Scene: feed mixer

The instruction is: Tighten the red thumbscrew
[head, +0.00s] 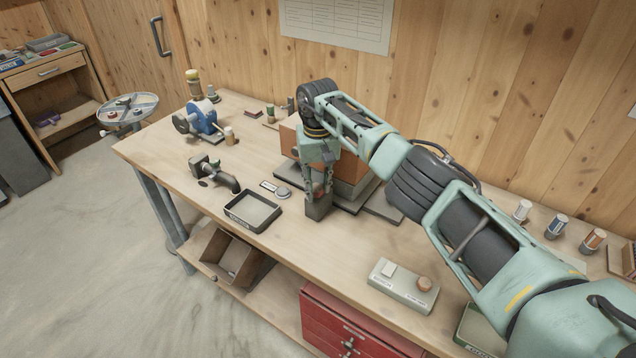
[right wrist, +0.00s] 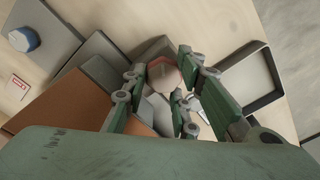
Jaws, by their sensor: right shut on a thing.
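The red thumbscrew (right wrist: 163,74) shows as a round red-edged head between my fingers in the right wrist view. In the head view only a little red shows between the fingers, above a dark grey block (head: 318,209) at the front of a brown-orange housing (head: 351,168). My right gripper (head: 319,190) points down over this block, its fingers shut on the thumbscrew from both sides. The fingers hide most of the thumbscrew and its shaft, so I cannot tell how far it is screwed in. My left gripper is not in view.
A black-rimmed tray (head: 272,224) lies left of the block, with a grey pipe fitting (head: 222,178) and a blue machine (head: 203,117) farther left. A pale box with an orange knob (head: 424,284) stands front right. The bench between tray and pale box is clear.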

